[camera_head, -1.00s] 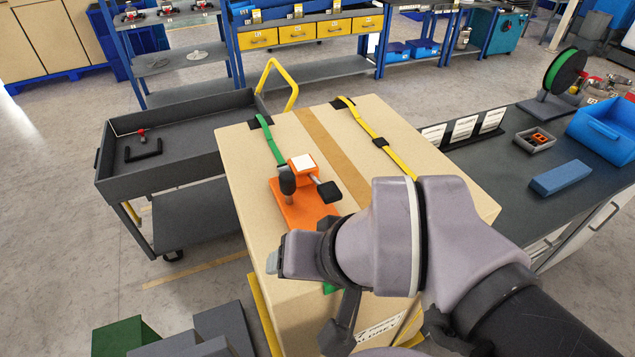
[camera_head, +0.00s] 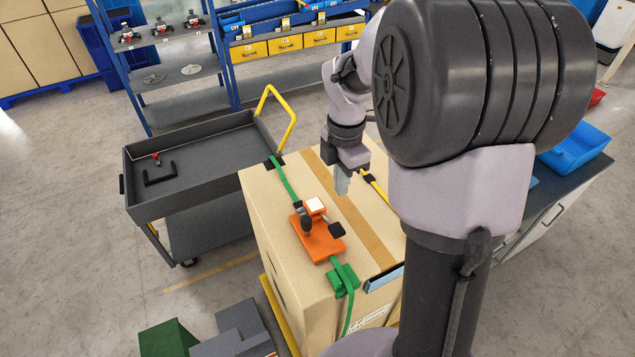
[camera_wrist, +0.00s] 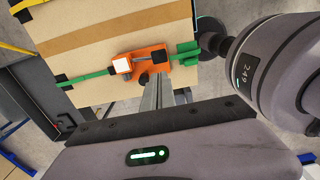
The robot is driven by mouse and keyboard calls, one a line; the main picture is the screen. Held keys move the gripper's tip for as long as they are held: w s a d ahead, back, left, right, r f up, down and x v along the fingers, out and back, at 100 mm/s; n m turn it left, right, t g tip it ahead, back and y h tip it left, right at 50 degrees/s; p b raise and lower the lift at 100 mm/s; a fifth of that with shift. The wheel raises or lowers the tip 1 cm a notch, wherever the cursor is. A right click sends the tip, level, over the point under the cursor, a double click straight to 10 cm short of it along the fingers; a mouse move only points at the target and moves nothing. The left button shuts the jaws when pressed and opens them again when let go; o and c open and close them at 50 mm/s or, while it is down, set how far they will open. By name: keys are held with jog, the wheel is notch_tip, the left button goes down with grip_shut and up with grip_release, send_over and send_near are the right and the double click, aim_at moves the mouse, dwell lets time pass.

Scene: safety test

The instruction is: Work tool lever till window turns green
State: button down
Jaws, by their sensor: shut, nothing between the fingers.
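The orange tool (camera_head: 322,247) sits on top of a cardboard box, in line with a green strap (camera_head: 284,180). Its small square window (camera_head: 316,205) is white; it is also white in the wrist view (camera_wrist: 122,65). A short metal lever runs out from beside the window to a black knob (camera_head: 336,230), which also shows in the wrist view (camera_wrist: 159,54). A dark upright grip (camera_head: 305,221) stands at the tool's left. My gripper (camera_head: 341,187) is shut and empty, pointing down above the box, apart from the tool, behind and right of the knob in the head view.
The box (camera_head: 290,255) has a green buckle (camera_head: 342,280) near its front edge and a yellow strap (camera_head: 375,186), partly hidden by my arm. A grey cart (camera_head: 190,190) stands left. A workbench with a blue bin (camera_head: 575,150) stands right.

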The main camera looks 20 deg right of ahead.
aim_at(339, 231)
jog(key=shift+d+f, duration=0.1)
jog(key=shift+f, duration=0.05)
notch_tip(339, 231, down, 14)
jog(key=shift+r+b, duration=0.1)
jog(key=shift+b, duration=0.9)
jog(key=f+b, duration=0.1)
jog(key=b, duration=0.1)
jog(key=s+f+t+b, duration=0.1)
jog(key=b, duration=0.1)
jog(key=shift+t, duration=0.3)
jog(key=f+b, duration=0.1)
jog(key=s+f+b, duration=0.1)
jog(key=f+b, duration=0.1)
jog(key=shift+s+f+b, duration=0.1)
jog(key=shift+s+b, duration=0.15)
jog(key=shift+b, duration=0.05)
jog(key=shift+s+f, duration=0.1)
jog(key=shift+s, duration=0.05)
jog(key=shift+s+f, duration=0.1)
